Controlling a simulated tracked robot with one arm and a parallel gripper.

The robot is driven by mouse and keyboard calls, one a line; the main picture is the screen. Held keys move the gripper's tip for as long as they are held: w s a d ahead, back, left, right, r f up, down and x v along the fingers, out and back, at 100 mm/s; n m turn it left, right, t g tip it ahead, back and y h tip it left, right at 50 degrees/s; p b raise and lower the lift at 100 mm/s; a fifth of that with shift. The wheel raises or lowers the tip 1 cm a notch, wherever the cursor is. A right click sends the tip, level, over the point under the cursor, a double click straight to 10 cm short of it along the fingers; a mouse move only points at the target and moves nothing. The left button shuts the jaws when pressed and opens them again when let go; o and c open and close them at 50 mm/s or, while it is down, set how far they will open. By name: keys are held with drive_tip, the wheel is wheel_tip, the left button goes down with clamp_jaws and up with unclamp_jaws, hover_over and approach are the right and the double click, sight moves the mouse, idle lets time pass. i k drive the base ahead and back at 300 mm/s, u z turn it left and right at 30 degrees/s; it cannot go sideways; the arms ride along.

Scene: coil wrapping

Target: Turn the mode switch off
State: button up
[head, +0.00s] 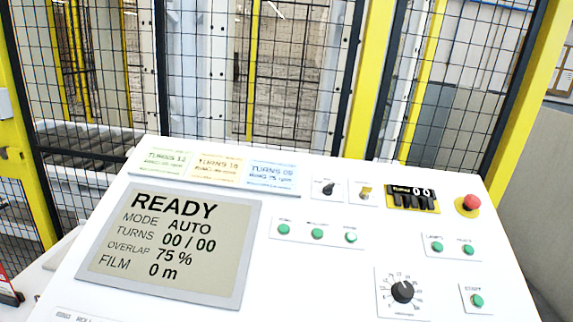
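A white sloped control panel (340,262) fills the lower picture. On its upper part is a small black rotary switch (327,188) on a white plate, its handle slanting. Just right of it is a small yellowish switch (366,191). Their labels are too small to read, so I cannot tell which is the mode switch. The screen (173,245) at the left reads READY, MODE AUTO, TURNS 00 / 00, OVERLAP 75 %, FILM 0 m. My gripper is not in view.
Several green buttons (317,234) and a large black dial (402,291) lie lower. Three coloured cards (216,170) lie along the top. A yellow-framed mesh fence (245,80) stands behind.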

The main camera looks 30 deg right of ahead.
sight(328, 191)
drive_tip(key=z, duration=0.3)
drive_tip(key=i, duration=1.1)
drive_tip(key=z, duration=0.7)
